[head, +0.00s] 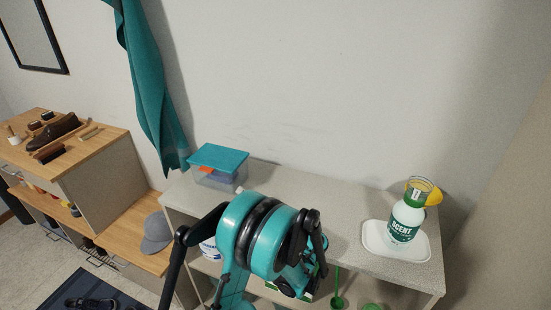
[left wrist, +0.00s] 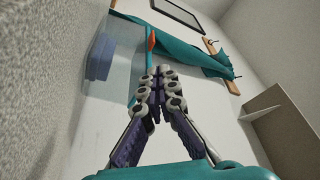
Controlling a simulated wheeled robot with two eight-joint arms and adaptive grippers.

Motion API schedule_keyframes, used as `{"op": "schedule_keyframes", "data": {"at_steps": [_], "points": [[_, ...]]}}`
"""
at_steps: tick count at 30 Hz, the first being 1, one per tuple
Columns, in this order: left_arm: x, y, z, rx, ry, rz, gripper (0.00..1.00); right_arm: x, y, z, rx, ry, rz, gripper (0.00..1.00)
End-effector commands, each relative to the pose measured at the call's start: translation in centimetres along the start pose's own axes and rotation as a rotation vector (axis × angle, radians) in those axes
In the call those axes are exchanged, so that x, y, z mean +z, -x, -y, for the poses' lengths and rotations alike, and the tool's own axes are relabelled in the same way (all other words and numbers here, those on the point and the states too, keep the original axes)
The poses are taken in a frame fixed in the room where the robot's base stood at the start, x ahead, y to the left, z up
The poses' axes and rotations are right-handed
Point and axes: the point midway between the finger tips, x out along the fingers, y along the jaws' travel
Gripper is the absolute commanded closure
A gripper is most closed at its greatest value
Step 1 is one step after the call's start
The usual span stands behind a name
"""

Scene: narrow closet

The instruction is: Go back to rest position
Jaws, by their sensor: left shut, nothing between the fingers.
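My left gripper (left wrist: 160,72) is shut and empty in the left wrist view, its two jointed fingers meeting at the tips. In the head view my teal and black left arm stands in front of the shelf's front edge, and the left gripper (head: 312,245) is partly hidden behind its joints. It holds nothing. My right gripper is in neither view.
A beige shelf (head: 300,205) carries a clear box with a teal lid (head: 218,160) and a white tray (head: 420,250) with a scent bottle (head: 406,220). A teal cloth (head: 150,100) hangs left. A wooden bench (head: 138,230) holds a grey cap (head: 157,233).

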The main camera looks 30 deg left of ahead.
Motion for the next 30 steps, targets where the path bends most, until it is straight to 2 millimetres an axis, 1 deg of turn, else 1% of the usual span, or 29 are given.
{"op": "schedule_keyframes", "data": {"at_steps": [5,8,11,13,16,20,23,26,29,30], "points": [[0.0,0.0,0.0,0.004,-0.002,0.002,1.00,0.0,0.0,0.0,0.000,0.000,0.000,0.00],[0.1,-0.2,0.0,0.039,-0.013,0.017,1.00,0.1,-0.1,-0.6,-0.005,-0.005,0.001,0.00],[0.5,-0.5,0.0,0.137,-0.040,0.055,1.00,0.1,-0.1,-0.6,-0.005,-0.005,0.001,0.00],[1.2,-0.5,-0.1,0.251,-0.066,0.095,1.00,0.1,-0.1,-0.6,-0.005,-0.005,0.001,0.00],[2.5,0.4,-0.2,0.445,-0.099,0.149,1.00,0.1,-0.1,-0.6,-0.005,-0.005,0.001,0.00],[4.5,3.1,-0.1,0.696,-0.117,0.202,1.00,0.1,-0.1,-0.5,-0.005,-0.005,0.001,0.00],[5.9,5.9,0.2,0.879,-0.110,0.227,1.00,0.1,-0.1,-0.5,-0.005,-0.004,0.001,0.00],[7.1,9.0,0.8,1.041,-0.088,0.239,1.00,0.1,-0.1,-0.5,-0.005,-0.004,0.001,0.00],[8.2,12.5,1.7,1.202,-0.050,0.246,1.00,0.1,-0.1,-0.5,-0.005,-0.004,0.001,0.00],[8.6,14.0,2.2,1.267,-0.029,0.247,1.00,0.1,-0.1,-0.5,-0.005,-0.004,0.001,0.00]]}}
